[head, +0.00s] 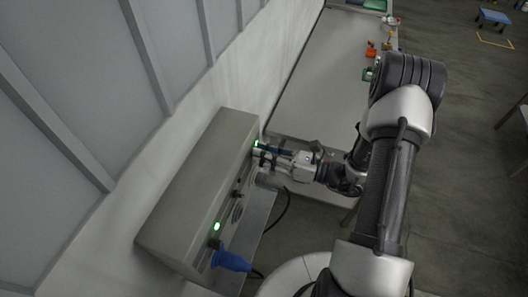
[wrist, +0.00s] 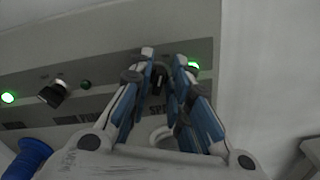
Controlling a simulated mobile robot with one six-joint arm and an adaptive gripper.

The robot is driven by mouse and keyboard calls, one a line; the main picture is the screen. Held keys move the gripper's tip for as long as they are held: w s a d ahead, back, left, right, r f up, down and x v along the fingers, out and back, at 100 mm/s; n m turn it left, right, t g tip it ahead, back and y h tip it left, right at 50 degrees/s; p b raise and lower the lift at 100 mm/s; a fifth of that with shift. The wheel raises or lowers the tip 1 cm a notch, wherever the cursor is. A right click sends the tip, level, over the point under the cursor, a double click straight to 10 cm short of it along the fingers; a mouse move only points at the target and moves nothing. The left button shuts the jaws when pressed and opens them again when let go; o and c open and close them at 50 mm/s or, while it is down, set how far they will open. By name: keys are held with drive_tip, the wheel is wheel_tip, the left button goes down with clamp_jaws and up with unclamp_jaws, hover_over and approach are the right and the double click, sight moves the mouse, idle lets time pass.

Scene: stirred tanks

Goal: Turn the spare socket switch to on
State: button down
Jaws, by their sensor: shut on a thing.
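A grey switch box (head: 195,185) is mounted along the wall, and its front panel (wrist: 110,60) fills the upper part of the wrist view. My gripper (head: 266,153) is at the box's far end. In the wrist view my gripper (wrist: 164,62) is shut on a dark switch knob (wrist: 158,79), with one finger on each side. A partly covered label below the knob starts with "SPA". A green lamp (wrist: 193,66) glows just right of the fingers. The fingers hide part of the knob, so its exact angle is hard to tell.
Another black knob (wrist: 53,94) sits on the left, between a lit green lamp (wrist: 8,97) and a dark lamp (wrist: 86,85). A blue plug (head: 231,262) with a black cable is at the box's near end. A pale table (head: 325,75) stands beyond the box.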

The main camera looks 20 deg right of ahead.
drive_tip(key=shift+m, duration=0.6)
drive_tip(key=c, duration=1.7)
unclamp_jaws()
drive_tip(key=shift+d, duration=0.1)
drive_tip(key=v, duration=1.2)
